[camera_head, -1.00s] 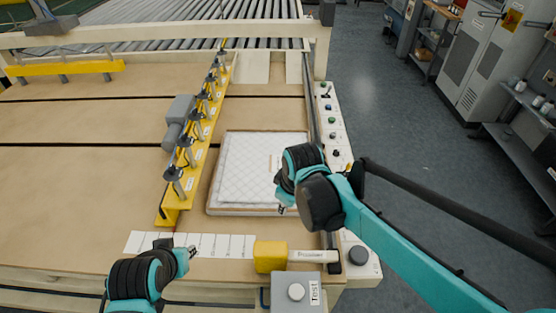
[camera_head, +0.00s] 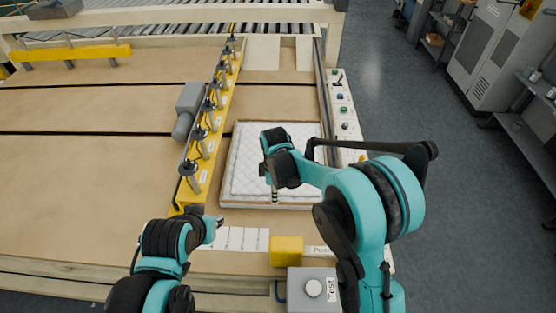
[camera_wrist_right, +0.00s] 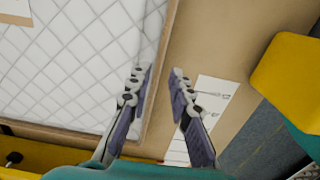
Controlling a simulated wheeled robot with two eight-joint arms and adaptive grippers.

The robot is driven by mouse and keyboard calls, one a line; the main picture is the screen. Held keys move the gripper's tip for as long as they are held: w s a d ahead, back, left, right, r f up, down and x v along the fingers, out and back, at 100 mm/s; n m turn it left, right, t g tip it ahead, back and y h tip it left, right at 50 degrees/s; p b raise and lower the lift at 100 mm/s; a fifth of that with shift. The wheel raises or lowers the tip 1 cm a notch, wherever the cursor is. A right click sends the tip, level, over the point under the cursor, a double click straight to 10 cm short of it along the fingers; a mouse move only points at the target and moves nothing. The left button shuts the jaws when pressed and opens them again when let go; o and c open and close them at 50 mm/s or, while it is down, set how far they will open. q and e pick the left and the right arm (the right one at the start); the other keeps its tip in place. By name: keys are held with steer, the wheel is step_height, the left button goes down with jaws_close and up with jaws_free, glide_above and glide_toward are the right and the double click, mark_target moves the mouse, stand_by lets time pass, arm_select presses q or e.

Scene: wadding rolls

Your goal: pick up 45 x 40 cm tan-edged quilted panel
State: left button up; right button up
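The white quilted panel (camera_head: 243,165) with a tan edge lies flat on the table, between the yellow clamp rail and the dark rail on the right. In the right wrist view its quilted face (camera_wrist_right: 75,65) fills the left side, with the tan edge beside it. My right gripper (camera_head: 272,191) is over the panel's near part and hides some of it. In the right wrist view my right gripper (camera_wrist_right: 161,72) is open and empty, one finger to each side of the tan edge; contact cannot be told. My left gripper (camera_head: 216,222) is left of the panel's near corner, its fingers too small to judge.
The yellow rail (camera_head: 207,140) with several black-tipped clamps stands left of the panel. A yellow block (camera_head: 286,251) and a grey button box (camera_head: 313,287) are at the near edge. White label strips (camera_head: 240,239) lie in front of the panel. The table's left side is mostly clear.

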step_height(320, 180, down, 4)
steer(key=shift+w+r+b, duration=0.1)
steer(key=shift+w+b, duration=0.05)
steer(key=shift+b, duration=0.3)
jaws_close()
steer(key=shift+r, duration=0.1)
